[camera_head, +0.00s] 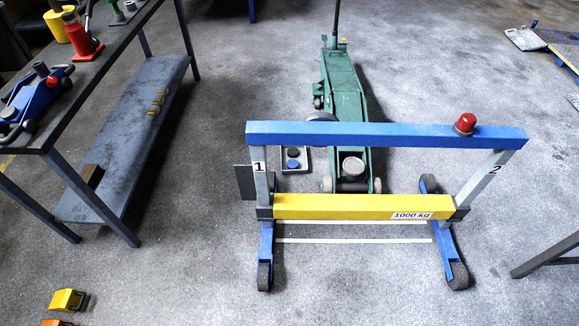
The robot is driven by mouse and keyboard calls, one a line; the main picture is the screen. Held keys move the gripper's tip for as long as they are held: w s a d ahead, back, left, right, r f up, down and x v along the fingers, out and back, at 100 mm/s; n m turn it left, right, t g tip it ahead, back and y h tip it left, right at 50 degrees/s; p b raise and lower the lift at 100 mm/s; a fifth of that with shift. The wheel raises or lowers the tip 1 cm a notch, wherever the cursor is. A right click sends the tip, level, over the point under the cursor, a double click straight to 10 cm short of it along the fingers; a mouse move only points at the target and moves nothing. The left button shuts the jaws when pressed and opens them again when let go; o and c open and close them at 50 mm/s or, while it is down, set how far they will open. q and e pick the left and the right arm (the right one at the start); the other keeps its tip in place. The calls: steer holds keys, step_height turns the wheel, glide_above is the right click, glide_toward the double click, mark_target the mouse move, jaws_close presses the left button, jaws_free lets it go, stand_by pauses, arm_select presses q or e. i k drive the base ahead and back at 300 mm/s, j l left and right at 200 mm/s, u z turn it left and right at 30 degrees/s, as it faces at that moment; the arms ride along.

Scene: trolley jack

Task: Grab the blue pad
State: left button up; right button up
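A small blue round pad (293,163) lies in a small grey tray (305,156) on the floor, just left of the green trolley jack. A dark round pad (292,152) lies right behind it in the same tray. The tray shows through the opening of a blue frame, below its top beam. The green trolley jack (342,82) stands behind the frame, with its round saddle (353,166) near the front. Neither of my grippers is in view.
The wheeled frame (380,134) has a blue top beam with a red dome (465,123), posts marked 1 and 2, and a yellow beam (350,206) marked 1000 kg. A workbench (85,75) stands at left. Yellow blocks (66,300) lie front left. Floor between bench and frame is mostly clear.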

mark_target(292, 164)
steer(key=j+u, duration=0.45)
steer(key=i+j+u, duration=0.2)
steer(key=u, duration=0.2)
steer(key=i+j, duration=0.7)
steer(key=i+z, duration=0.25)
steer(key=z, duration=0.2)
steer(key=i+j+z, duration=0.15)
steer(key=z, duration=0.3)
steer(key=i+j+z, duration=0.2)
steer(key=z, duration=0.25)
